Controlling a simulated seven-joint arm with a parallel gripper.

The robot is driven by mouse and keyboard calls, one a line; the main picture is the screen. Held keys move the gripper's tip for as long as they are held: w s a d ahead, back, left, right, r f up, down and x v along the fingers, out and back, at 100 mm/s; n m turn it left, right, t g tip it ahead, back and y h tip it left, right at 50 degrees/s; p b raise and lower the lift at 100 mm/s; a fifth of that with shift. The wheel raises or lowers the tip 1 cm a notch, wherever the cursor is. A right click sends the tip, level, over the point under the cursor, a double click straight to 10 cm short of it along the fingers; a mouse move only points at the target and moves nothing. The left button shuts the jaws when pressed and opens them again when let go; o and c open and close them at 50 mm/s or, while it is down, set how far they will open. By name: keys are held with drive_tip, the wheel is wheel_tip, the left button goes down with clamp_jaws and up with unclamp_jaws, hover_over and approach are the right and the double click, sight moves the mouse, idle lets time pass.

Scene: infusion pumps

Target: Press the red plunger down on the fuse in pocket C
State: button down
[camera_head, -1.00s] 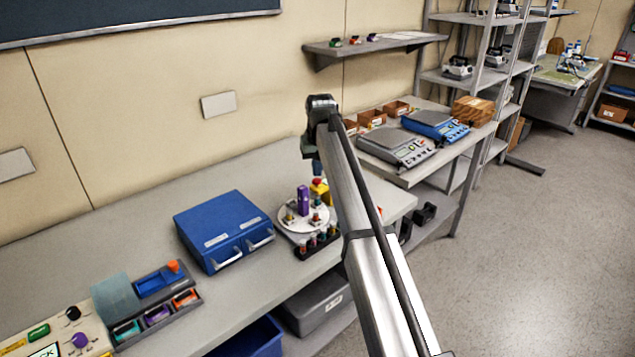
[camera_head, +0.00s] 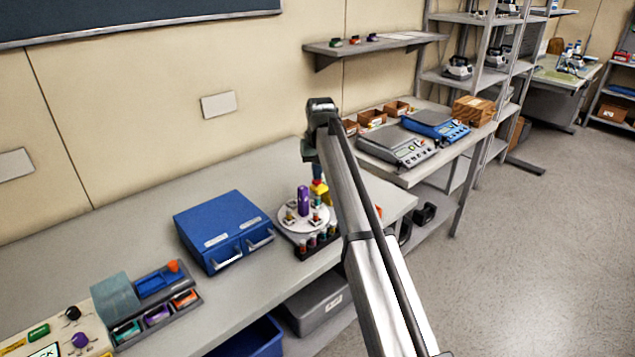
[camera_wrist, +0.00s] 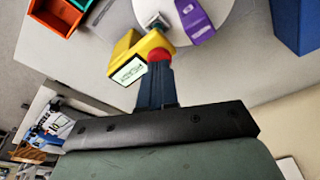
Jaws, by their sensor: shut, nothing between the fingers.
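The red plunger (camera_wrist: 159,55) shows as a red cap on a yellow piece (camera_wrist: 128,47) with a pale label, in the wrist view. My gripper (camera_wrist: 157,66) is shut, and its dark blue fingertips are right at the red cap. They seem to touch it, but I cannot tell how far it is pressed. In the head view my gripper (camera_head: 317,177) points down just above the yellow piece (camera_head: 321,190), at the back of a round white plate (camera_head: 291,224). No pocket letters are readable.
A tall purple piece (camera_head: 303,200) stands on the plate close to my fingers. A dark rack (camera_head: 314,249) of small parts is in front. A blue case (camera_head: 222,230) stands to the left. Orange and green bins (camera_wrist: 57,20) show in the wrist view's corner.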

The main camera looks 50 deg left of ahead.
drive_tip(key=shift+f, duration=0.55)
drive_tip(key=shift+r, duration=0.15)
idle(0.4)
drive_tip(key=shift+w+a+v, duration=0.1)
drive_tip(key=shift+a+v, duration=0.1)
drive_tip(key=shift+v, duration=0.9)
drive_tip(key=shift+w+a+v, duration=0.15)
drive_tip(key=shift+a+v, duration=0.05)
drive_tip(key=shift+v, duration=0.9)
drive_tip(key=shift+w+a+v, duration=0.1)
drive_tip(key=shift+a+v, duration=0.05)
drive_tip(key=shift+v, duration=0.95)
drive_tip(key=shift+r, duration=0.1)
